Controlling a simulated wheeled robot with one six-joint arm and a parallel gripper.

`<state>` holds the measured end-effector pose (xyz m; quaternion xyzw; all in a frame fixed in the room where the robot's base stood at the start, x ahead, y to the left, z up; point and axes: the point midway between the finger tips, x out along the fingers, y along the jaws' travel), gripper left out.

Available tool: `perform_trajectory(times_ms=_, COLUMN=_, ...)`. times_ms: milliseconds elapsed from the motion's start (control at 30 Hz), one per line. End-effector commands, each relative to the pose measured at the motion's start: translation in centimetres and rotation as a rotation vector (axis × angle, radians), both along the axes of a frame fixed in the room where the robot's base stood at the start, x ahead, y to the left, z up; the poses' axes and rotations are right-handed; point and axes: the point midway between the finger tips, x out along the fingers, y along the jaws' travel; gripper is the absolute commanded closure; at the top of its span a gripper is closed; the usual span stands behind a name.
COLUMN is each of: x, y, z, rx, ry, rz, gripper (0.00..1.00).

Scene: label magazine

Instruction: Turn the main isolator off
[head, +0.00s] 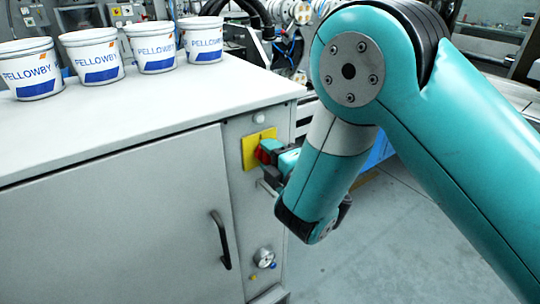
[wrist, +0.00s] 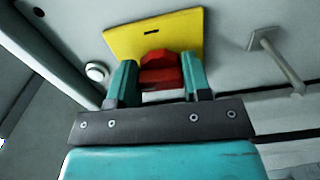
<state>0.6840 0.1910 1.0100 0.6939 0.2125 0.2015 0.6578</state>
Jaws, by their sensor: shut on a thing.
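The main isolator is a red rotary handle (wrist: 160,72) on a yellow plate (wrist: 150,35), fixed to the front of a grey cabinet. The yellow plate also shows in the head view (head: 250,149), with the red handle (head: 262,154) partly hidden by my gripper. My gripper (wrist: 158,80) has its two teal fingers on either side of the red handle, shut on it. In the head view my gripper (head: 272,152) reaches the plate from the right. The handle's exact angle is hard to tell.
Several white tubs (head: 95,55) stand on the cabinet top (head: 130,110). A black door handle (head: 221,240) and a gauge (head: 263,257) are on the cabinet front. A bar-like grey handle (wrist: 275,60) projects right of the plate. Open floor (head: 375,250) lies to the right.

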Motion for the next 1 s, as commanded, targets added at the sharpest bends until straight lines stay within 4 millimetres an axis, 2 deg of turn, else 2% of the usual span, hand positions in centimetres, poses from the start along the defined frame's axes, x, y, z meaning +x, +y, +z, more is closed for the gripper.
perform_trajectory(times_ms=700, x=0.07, y=-0.11, z=-0.02, rx=-0.06, ry=-0.039, rz=-0.004, gripper=0.79)
perform_trajectory(times_ms=733, x=0.07, y=-0.11, z=-0.02, rx=-0.06, ry=-0.039, rz=-0.004, gripper=0.48)
perform_trajectory(times_ms=800, x=0.06, y=-0.09, z=-0.01, rx=-0.059, ry=-0.039, rz=-0.003, gripper=0.32)
perform_trajectory(times_ms=833, x=0.06, y=-0.08, z=-0.01, rx=-0.059, ry=-0.039, rz=-0.003, gripper=0.3)
perform_trajectory(times_ms=1000, x=0.03, y=-0.04, z=0.03, rx=-0.058, ry=-0.039, rz=-0.002, gripper=0.3)
